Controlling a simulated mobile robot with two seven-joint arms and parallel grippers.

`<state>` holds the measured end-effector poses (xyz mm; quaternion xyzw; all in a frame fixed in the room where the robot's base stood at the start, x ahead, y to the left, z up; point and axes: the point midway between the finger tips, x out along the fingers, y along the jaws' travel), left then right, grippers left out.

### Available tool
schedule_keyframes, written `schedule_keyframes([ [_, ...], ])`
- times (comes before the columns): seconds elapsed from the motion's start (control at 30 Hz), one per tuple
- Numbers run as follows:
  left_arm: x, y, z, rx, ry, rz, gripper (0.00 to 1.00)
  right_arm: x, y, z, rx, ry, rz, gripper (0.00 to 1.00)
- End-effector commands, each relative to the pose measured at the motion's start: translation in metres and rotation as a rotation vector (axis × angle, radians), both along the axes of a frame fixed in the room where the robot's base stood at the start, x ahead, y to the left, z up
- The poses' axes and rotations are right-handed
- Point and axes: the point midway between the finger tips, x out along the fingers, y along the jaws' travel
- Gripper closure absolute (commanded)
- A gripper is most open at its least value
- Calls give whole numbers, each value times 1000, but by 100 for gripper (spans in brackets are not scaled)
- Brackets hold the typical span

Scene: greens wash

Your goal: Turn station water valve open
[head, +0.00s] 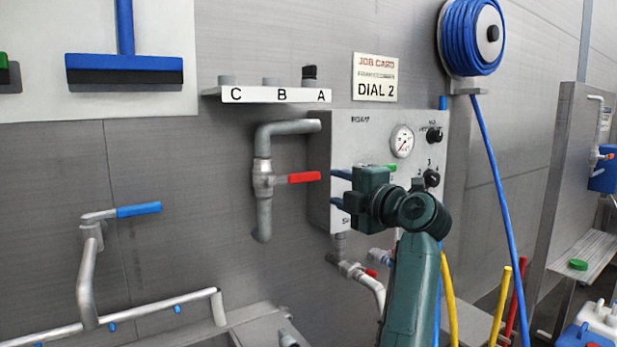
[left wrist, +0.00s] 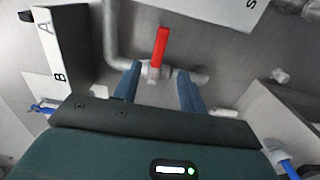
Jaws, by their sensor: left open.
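A valve with a red lever (head: 303,177) sits on a grey vertical pipe (head: 264,205) left of the control panel. The lever points right, across the pipe. In the left wrist view the red lever (left wrist: 161,45) shows beyond and between my fingertips. My left gripper (head: 331,187), green with blue fingers, is open and empty just right of the lever's end. Its fingers point toward the lever, one higher and one lower, with no clear contact. The fingers also show spread in the left wrist view (left wrist: 159,71). My right gripper is not in view.
The panel (head: 350,135) with a gauge (head: 402,141) and knobs stands behind my gripper. A shelf marked C, B, A (head: 268,95) is above the valve. A blue-handled valve (head: 138,210) is at left, a smaller red-handled one (head: 371,273) below the panel, a blue hose reel (head: 471,37) above.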

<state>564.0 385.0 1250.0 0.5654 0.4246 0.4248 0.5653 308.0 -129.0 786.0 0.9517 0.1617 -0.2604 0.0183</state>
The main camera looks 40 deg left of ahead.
Motion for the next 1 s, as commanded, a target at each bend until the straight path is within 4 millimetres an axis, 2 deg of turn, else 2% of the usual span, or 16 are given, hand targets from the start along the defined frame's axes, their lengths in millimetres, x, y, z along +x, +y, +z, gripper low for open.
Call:
schedule_keyframes([
  [0.03, 2, 12, 3, 2, 0, 5, 58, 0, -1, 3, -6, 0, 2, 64],
  [0.3, 18, 67, 3, 3, 2, 5, 58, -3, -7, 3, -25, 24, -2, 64],
  [0.5, 27, 94, 2, 1, 1, 2, 58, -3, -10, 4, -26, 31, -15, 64],
  [0.67, 29, 104, 1, 1, 1, 1, 58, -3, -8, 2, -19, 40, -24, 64],
  [0.93, 30, 105, 0, 0, 0, 0, 58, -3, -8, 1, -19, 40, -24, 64],
  [1.0, 30, 104, 0, 0, 0, 0, 62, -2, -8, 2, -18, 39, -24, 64],
])
